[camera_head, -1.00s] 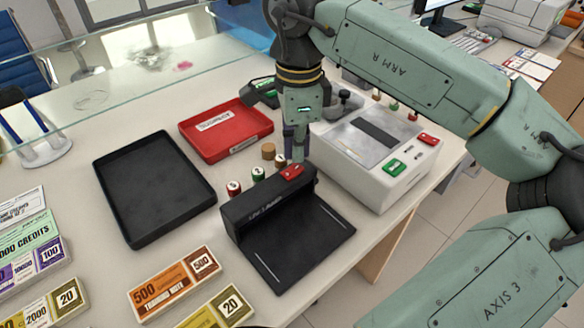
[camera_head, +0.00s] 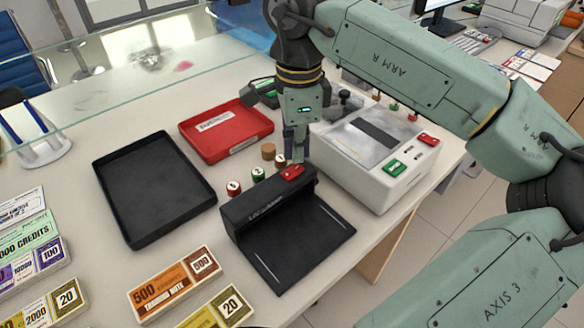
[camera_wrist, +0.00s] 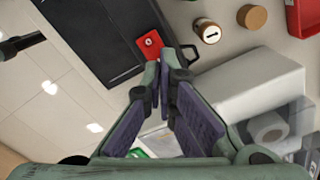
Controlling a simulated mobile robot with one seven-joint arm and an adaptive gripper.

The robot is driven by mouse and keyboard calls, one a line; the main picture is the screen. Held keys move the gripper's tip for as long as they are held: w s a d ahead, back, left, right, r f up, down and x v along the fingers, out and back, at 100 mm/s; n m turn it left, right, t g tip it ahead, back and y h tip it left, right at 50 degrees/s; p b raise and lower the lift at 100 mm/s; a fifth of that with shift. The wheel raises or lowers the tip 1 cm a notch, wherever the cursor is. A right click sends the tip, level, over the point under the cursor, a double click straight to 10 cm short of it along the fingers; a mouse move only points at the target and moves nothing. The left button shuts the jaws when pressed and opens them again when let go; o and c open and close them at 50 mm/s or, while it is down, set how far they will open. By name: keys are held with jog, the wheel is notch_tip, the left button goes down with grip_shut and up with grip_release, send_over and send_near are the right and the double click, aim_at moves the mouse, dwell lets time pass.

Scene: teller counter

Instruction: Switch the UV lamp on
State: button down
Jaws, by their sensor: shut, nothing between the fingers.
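The UV lamp is a black unit (camera_head: 262,204) with a flat black base plate on the counter. A red switch (camera_head: 292,172) sits on the right end of its top bar. In the wrist view the red switch (camera_wrist: 150,44) lies just beyond my fingertips. My gripper (camera_head: 297,158) points down behind the switch, its fingers together and empty. In the wrist view my gripper (camera_wrist: 163,66) has its tips close to the switch's edge; I cannot tell whether they touch. No glow shows under the lamp bar.
A white machine (camera_head: 385,160) with green and red buttons stands close on the right. Stamps (camera_head: 258,174) stand behind the lamp. A red tray (camera_head: 226,130) and a black tray (camera_head: 155,190) lie to the left. Banknote bundles (camera_head: 174,284) lie in front.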

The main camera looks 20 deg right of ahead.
aim_at(297, 167)
jog(key=shift+f+b, duration=0.95)
jog(key=shift+f, duration=0.2)
dwell(0.4)
jog(key=shift+r, duration=0.15)
jog(key=shift+r+p, duration=2.25)
jog(key=shift+r, duration=1.2)
jog(key=shift+f, duration=0.1)
